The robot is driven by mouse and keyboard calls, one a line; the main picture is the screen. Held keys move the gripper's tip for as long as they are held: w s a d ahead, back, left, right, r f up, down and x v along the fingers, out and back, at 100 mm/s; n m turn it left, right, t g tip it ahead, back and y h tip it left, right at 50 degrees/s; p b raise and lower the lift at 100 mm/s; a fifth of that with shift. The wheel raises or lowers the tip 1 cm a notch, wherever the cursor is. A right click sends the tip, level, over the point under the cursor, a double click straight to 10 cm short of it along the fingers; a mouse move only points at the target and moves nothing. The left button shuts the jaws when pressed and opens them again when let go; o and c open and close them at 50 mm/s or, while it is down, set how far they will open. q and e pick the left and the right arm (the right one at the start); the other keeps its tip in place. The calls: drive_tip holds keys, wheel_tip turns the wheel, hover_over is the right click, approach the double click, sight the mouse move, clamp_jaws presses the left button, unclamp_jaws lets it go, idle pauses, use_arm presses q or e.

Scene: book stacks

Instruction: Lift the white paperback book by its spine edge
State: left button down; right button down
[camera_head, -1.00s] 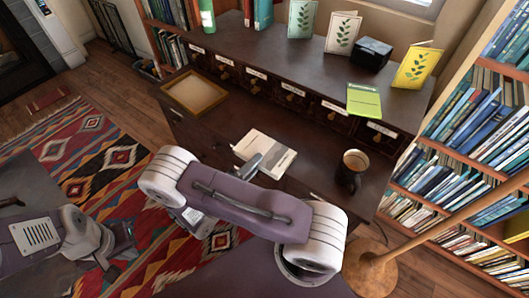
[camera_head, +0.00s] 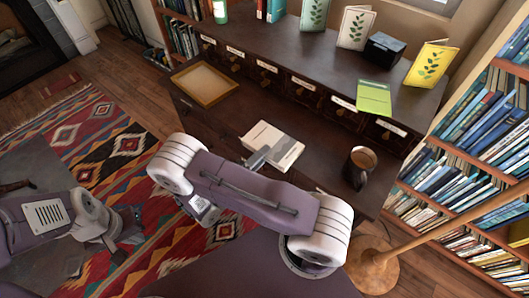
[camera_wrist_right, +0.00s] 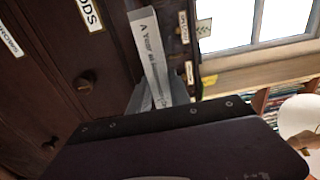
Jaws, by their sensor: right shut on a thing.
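The white paperback book (camera_head: 278,150) is over the dark desk top in the head view, its cover facing up. My right gripper (camera_head: 256,160) is at the book's near left edge. In the right wrist view, the lettered spine (camera_wrist_right: 154,55) of the book runs up from between the two grey fingers of that gripper (camera_wrist_right: 157,98), which is shut on it. I cannot tell whether the book touches the desk. My left gripper (camera_head: 130,222) is low at the left, over the rug and away from the book; its fingers are too unclear to judge.
A dark mug of coffee (camera_head: 358,168) stands right of the book. A tray with a tan rim (camera_head: 234,95) lies at the back left. A row of labelled drawers (camera_head: 300,88) backs the desk, with a green booklet (camera_head: 374,97) above. A lamp pole (camera_head: 440,228) rises at the right.

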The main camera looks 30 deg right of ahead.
drive_tip(key=r+p, duration=0.4)
drive_tip(key=r, duration=0.1)
drive_tip(key=shift+s+d, duration=0.2)
drive_tip(key=shift+s, duration=0.1)
drive_tip(key=s+d+r+p, duration=0.5)
drive_tip(key=s+d+p, duration=0.1)
drive_tip(key=s+p, duration=0.2)
drive_tip(key=shift+s+d+r, duration=0.2)
drive_tip(key=shift+s+d, duration=0.05)
drive_tip(key=shift+d, duration=0.15)
